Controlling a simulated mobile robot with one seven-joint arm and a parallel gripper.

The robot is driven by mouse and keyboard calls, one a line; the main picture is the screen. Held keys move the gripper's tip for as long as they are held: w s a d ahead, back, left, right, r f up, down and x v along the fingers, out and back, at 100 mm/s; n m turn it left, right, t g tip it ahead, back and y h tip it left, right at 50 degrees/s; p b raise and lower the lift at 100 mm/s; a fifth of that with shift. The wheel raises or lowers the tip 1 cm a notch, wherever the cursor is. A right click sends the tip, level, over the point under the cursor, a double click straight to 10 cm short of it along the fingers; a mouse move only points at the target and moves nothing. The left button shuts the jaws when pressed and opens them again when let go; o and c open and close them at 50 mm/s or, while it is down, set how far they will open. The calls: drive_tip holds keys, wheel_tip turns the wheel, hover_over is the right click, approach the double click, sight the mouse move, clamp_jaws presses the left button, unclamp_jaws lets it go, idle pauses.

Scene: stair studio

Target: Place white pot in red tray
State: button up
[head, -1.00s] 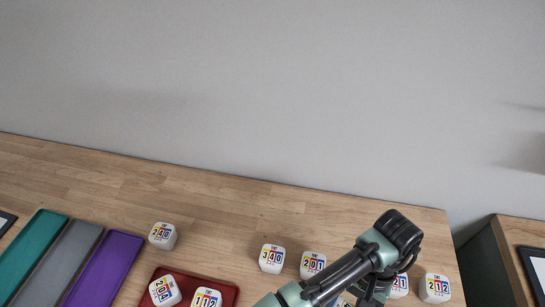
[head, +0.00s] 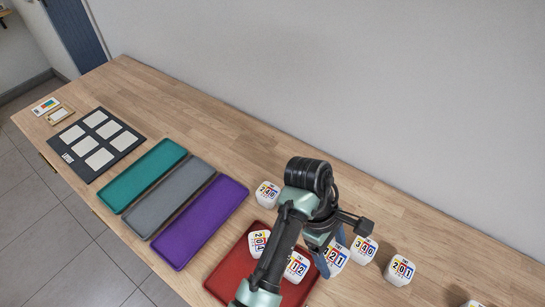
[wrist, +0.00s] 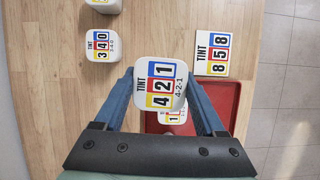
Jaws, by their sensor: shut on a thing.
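My gripper (head: 332,250) is shut on a white pot (head: 337,258) labelled 421. In the wrist view this white pot (wrist: 160,84) sits between the two blue fingers and overlaps the red tray's (wrist: 230,97) left edge. In the head view the red tray (head: 230,272) lies just left of the held pot, partly behind my arm. Two white pots stand in the tray, one labelled 204 (head: 259,242) and one labelled 112 (head: 297,268). The gap under the held pot is hard to judge.
A white pot (head: 267,194) stands behind the tray. More pots stand to the right, labelled 340 (head: 364,249) and 201 (head: 401,270). Purple (head: 200,222), grey (head: 183,197) and teal (head: 143,174) trays lie left. A card marked 858 (wrist: 211,54) shows in the wrist view.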

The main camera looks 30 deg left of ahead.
drive_tip(key=s+a+n+t, duration=0.1)
drive_tip(key=a+n, duration=0.2)
drive_tip(key=s+a+n+t+y, duration=0.1)
drive_tip(key=a+n, duration=0.2)
drive_tip(key=s+a+n+t+p, duration=0.1)
drive_tip(key=s+a+n, duration=0.1)
drive_tip(key=a+n, duration=0.1)
drive_tip(key=shift+r+n+t, duration=0.3)
drive_tip(key=shift+n, duration=0.3)
drive_tip(key=s+a+n+t+y, duration=0.1)
drive_tip(key=s+a+n+y, duration=0.2)
drive_tip(key=s+a+n, duration=0.5)
drive_tip(key=f, duration=0.4)
drive_tip(key=f+p, duration=0.1)
drive_tip(key=f, duration=0.1)
drive_tip(key=shift+s+a+f, duration=0.1)
drive_tip(key=shift+a+f, duration=0.1)
drive_tip(key=shift+a, duration=0.2)
drive_tip(key=shift+t, duration=0.3)
drive_tip(key=shift+f, duration=2.05)
drive_tip(key=o, duration=1.4)
drive_tip(key=shift+f, duration=0.15)
